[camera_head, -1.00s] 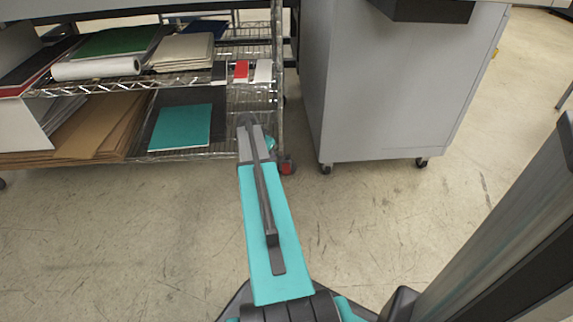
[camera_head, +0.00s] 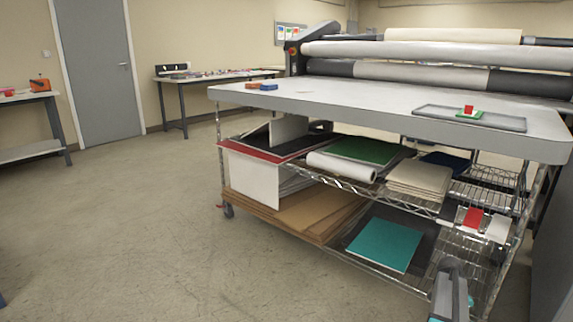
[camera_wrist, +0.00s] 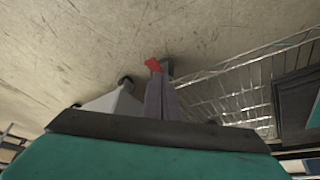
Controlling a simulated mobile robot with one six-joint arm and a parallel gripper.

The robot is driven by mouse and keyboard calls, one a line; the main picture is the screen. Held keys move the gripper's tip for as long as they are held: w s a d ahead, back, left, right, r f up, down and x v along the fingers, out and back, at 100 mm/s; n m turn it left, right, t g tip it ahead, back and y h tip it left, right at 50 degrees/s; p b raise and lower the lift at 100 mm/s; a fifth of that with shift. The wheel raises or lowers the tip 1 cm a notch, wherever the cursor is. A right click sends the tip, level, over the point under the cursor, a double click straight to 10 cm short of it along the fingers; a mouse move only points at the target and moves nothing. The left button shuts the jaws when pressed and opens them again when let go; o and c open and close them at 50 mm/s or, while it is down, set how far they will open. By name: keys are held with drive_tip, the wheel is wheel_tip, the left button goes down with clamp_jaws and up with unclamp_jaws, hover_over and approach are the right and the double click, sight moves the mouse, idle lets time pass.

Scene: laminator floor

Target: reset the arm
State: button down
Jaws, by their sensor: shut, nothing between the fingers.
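In the wrist view my gripper (camera_wrist: 161,78) shows as two grey fingers close together past the dark edge of my teal wrist, shut and empty. It points toward the floor by the lower part of a wire rack. In the head view only part of my teal and grey arm (camera_head: 450,292) shows at the bottom right, in front of the wire rack; I cannot make out the fingers there.
The wire rack (camera_head: 403,206) holds boards, sheets and a teal panel (camera_head: 385,245) under the laminator table (camera_head: 350,98). A red and green piece (camera_head: 469,112) sits on a tray (camera_head: 440,113). A side bench (camera_head: 200,80) stands behind. The floor (camera_head: 130,220) at left is clear.

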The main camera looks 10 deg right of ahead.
drive_tip(key=w+a+r+n+g+y+p, duration=0.1)
drive_tip(key=w+a+n+p, duration=0.15)
drive_tip(key=a+p, duration=1.1)
drive_tip(key=w+a+n+y+p, duration=0.1)
drive_tip(key=a+n+p, duration=0.4)
drive_tip(key=a, duration=1.6)
drive_tip(key=s+a+r+n+g+y+p, duration=0.1)
drive_tip(key=s+a+n+p, duration=0.3)
drive_tip(key=s+a, duration=0.4)
drive_tip(key=s+a+r+n+g+y+p, duration=0.1)
drive_tip(key=s+a+r+n+p, duration=0.3)
drive_tip(key=s+a+p, duration=0.2)
drive_tip(key=s+a+r+n+g+y+p, duration=0.1)
drive_tip(key=s+a+r+n+p, duration=0.2)
drive_tip(key=s+a, duration=0.7)
drive_tip(key=s+n+p, duration=0.1)
drive_tip(key=s+p, duration=0.1)
drive_tip(key=shift+s+a+g, duration=0.3)
drive_tip(key=shift+a+g, duration=0.05)
drive_tip(key=shift+g, duration=0.05)
drive_tip(key=shift+w, duration=0.1)
